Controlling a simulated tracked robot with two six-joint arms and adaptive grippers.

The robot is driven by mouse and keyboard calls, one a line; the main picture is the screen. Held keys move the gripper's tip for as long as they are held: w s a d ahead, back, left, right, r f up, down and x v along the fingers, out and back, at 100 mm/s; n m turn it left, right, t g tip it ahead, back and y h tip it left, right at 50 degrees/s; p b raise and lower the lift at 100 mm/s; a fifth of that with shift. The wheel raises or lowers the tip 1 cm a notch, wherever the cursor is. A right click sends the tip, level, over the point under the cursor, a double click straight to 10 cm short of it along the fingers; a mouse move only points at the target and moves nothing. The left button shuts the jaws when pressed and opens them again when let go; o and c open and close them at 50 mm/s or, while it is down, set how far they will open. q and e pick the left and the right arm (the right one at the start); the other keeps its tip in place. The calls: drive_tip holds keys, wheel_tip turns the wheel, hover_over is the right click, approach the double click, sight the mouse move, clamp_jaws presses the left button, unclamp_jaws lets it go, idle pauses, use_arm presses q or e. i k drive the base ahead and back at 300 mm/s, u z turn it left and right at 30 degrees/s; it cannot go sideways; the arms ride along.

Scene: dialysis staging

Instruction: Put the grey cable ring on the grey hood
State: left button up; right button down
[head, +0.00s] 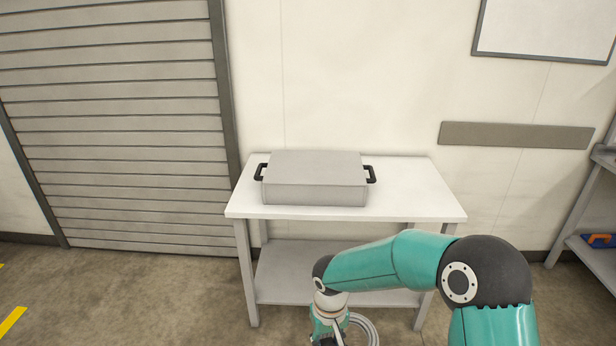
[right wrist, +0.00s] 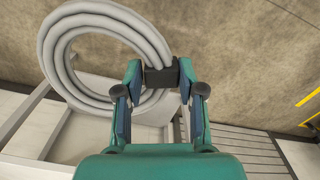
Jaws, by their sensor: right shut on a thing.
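The grey hood (head: 315,180) is a closed, box-like grey cover with a black handle at each side. It sits on the white table in the head view. The grey cable ring (right wrist: 50,58) is a thick coil with a black band, seen in the right wrist view. My right gripper (right wrist: 160,78) is shut on the ring at this black band. In the head view the ring (head: 371,328) shows partly at the bottom edge, in front of and below the tabletop, with my arm covering some of it. My left gripper is out of view.
The white table (head: 420,205) has free top on both sides of the hood and a lower shelf (head: 285,272). A slatted shutter (head: 120,130) stands at the left. A rack (head: 585,215) with an orange and blue item stands at the right edge.

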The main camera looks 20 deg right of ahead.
sight(314, 167)
drive_tip(key=i, duration=0.9)
drive_tip(key=z, duration=0.05)
